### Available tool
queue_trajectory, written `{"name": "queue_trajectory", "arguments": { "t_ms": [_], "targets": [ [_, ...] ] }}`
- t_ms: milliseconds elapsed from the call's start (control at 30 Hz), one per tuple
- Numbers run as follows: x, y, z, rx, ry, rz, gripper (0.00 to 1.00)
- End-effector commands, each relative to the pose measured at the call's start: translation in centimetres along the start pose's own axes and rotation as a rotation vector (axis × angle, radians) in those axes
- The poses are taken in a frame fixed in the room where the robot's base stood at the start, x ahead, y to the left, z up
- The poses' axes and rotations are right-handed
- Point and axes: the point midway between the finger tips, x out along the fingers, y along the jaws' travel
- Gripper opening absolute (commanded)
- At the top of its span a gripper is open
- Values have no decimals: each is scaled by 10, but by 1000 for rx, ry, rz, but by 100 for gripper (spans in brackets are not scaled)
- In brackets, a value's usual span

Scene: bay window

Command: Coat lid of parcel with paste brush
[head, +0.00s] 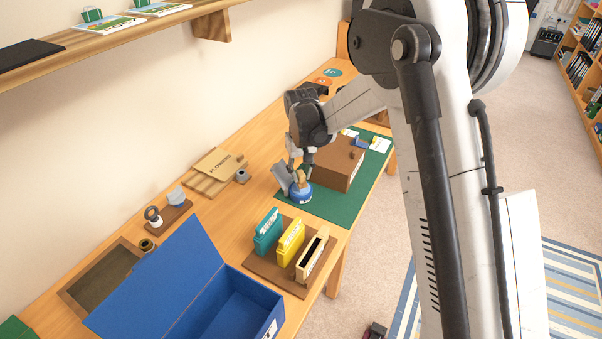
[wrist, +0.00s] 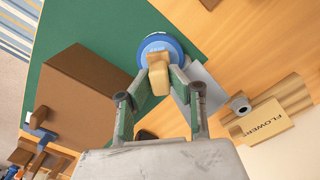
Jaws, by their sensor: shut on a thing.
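The parcel (head: 325,164) is a closed brown box on a green mat (head: 318,206); in the wrist view the parcel (wrist: 95,88) is left of my gripper. A blue paste pot (head: 301,194) stands on the mat beside the parcel, and it also shows in the wrist view (wrist: 174,46). My gripper (head: 300,170) is above the pot, its fingers shut on the tan handle of the paste brush (wrist: 158,80). The brush stands over the pot's opening; its bristle end is hidden, so I cannot tell how deep it sits.
A grey panel (head: 280,178) leans close beside the pot. A blue tape dispenser (head: 362,142) lies beyond the parcel. A rack (head: 262,262) holds teal, yellow and tan items in front. An open blue box (head: 235,305) is nearest. A wooden FLOWERS block (head: 220,163) lies near the wall.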

Motion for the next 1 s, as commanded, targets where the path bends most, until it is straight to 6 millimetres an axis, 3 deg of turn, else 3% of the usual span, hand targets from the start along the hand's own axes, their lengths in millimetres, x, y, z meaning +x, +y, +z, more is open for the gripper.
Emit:
{"name": "queue_trajectory", "arguments": {
  "t_ms": [267, 1000],
  "targets": [
    [-3, 0, 0, 0, -1, 0, 0],
    [-54, 0, 0, 0, 0, 0, 0]
  ]
}}
